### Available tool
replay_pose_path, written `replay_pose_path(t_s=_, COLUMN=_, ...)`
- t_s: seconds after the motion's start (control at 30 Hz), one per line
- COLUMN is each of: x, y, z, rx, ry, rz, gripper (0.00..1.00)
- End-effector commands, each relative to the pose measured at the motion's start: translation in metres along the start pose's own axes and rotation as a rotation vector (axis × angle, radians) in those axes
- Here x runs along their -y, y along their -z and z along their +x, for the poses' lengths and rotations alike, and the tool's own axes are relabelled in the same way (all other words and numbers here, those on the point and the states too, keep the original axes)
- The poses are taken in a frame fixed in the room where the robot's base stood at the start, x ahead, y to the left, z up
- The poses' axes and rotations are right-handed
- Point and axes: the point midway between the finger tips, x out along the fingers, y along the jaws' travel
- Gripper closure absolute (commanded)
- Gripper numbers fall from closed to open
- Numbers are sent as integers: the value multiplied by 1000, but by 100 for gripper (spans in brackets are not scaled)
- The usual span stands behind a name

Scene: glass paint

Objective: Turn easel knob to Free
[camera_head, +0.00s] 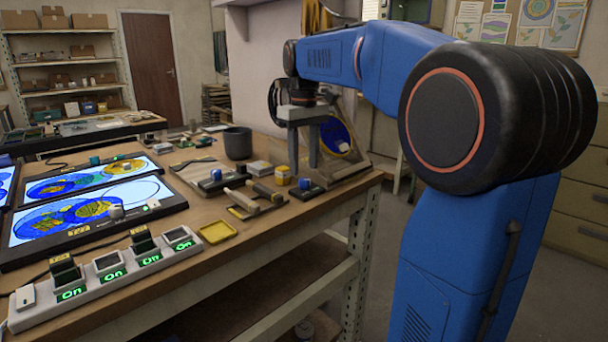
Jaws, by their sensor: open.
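A small wooden easel (345,176) stands at the right end of the workbench. A round blue and yellow glass piece (334,130) leans on it. My gripper (304,160) points down just in front of and left of the easel, with its two fingers apart and nothing seen between them. The fingers cover part of the easel's left side. A small pale part (343,146) shows low on the round piece; I cannot tell whether it is the easel knob. No knob marking can be read from here.
On the workbench (240,240) are a dark cup (237,143), blue-topped blocks, a yellow jar (282,175), a roller (241,199) and a yellow tray (217,231). Lit light panels (88,212) and a power strip (101,278) reading "On" lie left. Open floor lies beyond the bench's right edge.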

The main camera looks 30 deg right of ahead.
Motion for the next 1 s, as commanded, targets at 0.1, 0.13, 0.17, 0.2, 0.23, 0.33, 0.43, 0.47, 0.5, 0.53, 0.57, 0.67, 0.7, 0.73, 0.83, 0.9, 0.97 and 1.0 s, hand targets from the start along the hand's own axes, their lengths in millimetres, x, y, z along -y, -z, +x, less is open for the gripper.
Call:
replay_pose_path(t_s=0.1, x=0, y=0, z=18, rx=2, ry=1, rz=0, gripper=58)
replay_pose_path(t_s=0.13, x=0, y=0, z=21, rx=1, ry=1, rz=0, gripper=58)
replay_pose_path(t_s=0.17, x=0, y=0, z=24, rx=2, ry=1, rz=0, gripper=58)
replay_pose_path(t_s=0.2, x=0, y=0, z=28, rx=2, ry=1, rz=0, gripper=58)
replay_pose_path(t_s=0.23, x=0, y=0, z=31, rx=1, ry=0, rz=0, gripper=58)
replay_pose_path(t_s=0.33, x=0, y=0, z=36, rx=0, ry=0, rz=0, gripper=58)
replay_pose_path(t_s=0.43, x=0, y=0, z=39, rx=0, ry=0, rz=0, gripper=58)
replay_pose_path(t_s=0.47, x=0, y=0, z=39, rx=0, ry=0, rz=0, gripper=58)
replay_pose_path(t_s=0.5, x=0, y=0, z=39, rx=0, ry=0, rz=0, gripper=58)
replay_pose_path(t_s=0.53, x=0, y=0, z=39, rx=0, ry=0, rz=0, gripper=58)
replay_pose_path(t_s=0.57, x=0, y=0, z=39, rx=0, ry=0, rz=0, gripper=58)
replay_pose_path(t_s=0.67, x=0, y=0, z=39, rx=0, ry=0, rz=0, gripper=58)
replay_pose_path(t_s=0.7, x=0, y=0, z=39, rx=0, ry=0, rz=0, gripper=66)
replay_pose_path(t_s=0.73, x=0, y=0, z=39, rx=0, ry=0, rz=0, gripper=73)
replay_pose_path(t_s=0.83, x=0, y=0, z=39, rx=0, ry=0, rz=0, gripper=97)
replay_pose_path(t_s=0.9, x=0, y=0, z=39, rx=0, ry=0, rz=0, gripper=100)
replay_pose_path(t_s=0.97, x=0, y=0, z=39, rx=0, ry=0, rz=1, gripper=100)
replay_pose_path(t_s=1.0, x=0, y=0, z=39, rx=0, ry=0, rz=2, gripper=100)
